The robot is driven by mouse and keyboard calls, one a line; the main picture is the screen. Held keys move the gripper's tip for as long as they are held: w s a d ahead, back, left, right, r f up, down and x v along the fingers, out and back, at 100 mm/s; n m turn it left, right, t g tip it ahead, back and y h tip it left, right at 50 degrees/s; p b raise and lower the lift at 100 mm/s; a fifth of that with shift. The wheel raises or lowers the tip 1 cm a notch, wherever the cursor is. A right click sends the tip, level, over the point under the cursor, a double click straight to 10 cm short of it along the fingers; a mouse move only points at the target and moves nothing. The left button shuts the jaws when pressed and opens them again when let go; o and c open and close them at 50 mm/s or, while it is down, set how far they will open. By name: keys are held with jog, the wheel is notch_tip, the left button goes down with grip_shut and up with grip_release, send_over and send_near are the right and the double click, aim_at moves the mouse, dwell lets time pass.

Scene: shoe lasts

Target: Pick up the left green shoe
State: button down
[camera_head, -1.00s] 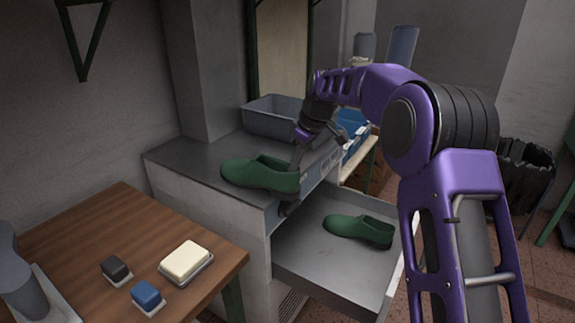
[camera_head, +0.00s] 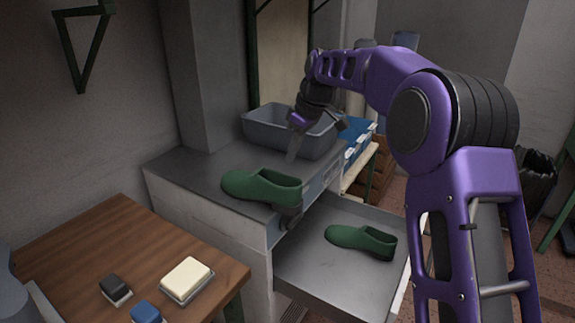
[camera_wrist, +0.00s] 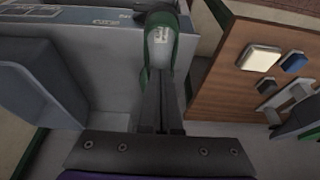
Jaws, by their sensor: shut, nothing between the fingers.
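One green shoe (camera_head: 262,187) lies on the grey counter top (camera_head: 190,165), its toe pointing left and its heel close to the front edge. A second green shoe (camera_head: 362,241) lies in the open drawer (camera_head: 325,285) below and to the right. My gripper (camera_head: 292,158) is shut and empty, pointing down just above and behind the heel of the counter shoe, with a small gap apparent between them. In the wrist view my shut fingers (camera_wrist: 158,105) point toward a green-edged shoe (camera_wrist: 160,45) with a grey inside; the fingers partly hide it.
A grey bin (camera_head: 270,128) stands on the counter just behind my gripper, with a blue bin (camera_head: 358,130) to its right. A wooden table (camera_head: 110,245) at front left holds a cream block (camera_head: 187,278), a black block (camera_head: 115,286) and a blue block (camera_head: 146,312).

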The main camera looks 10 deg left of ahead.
jog(key=c, duration=1.6)
grip_release()
jog(key=shift+v, duration=1.2)
jog(key=c, duration=1.1)
grip_release()
jog(key=shift+d+r+m+p, duration=0.15)
jog(key=shift+r+m+p, duration=0.15)
jog(key=shift+r+p, duration=0.1)
jog(key=shift+o, duration=1.1)
jog(key=shift+r+m, duration=0.2)
jog(key=shift+m, duration=0.5)
notch_tip(320, 180, up, 5)
jog(key=m+g+h+p, duration=0.1)
jog(key=m+h+p, duration=0.3)
jog(key=m, duration=1.2)
send_over(299, 185)
jog(key=p, duration=0.1)
jog(key=shift+y, duration=0.3)
notch_tip(299, 185, down, 16)
jog(key=shift+f+b, duration=0.15)
jog(key=shift+b, duration=0.3)
jog(key=shift+f, duration=0.5)
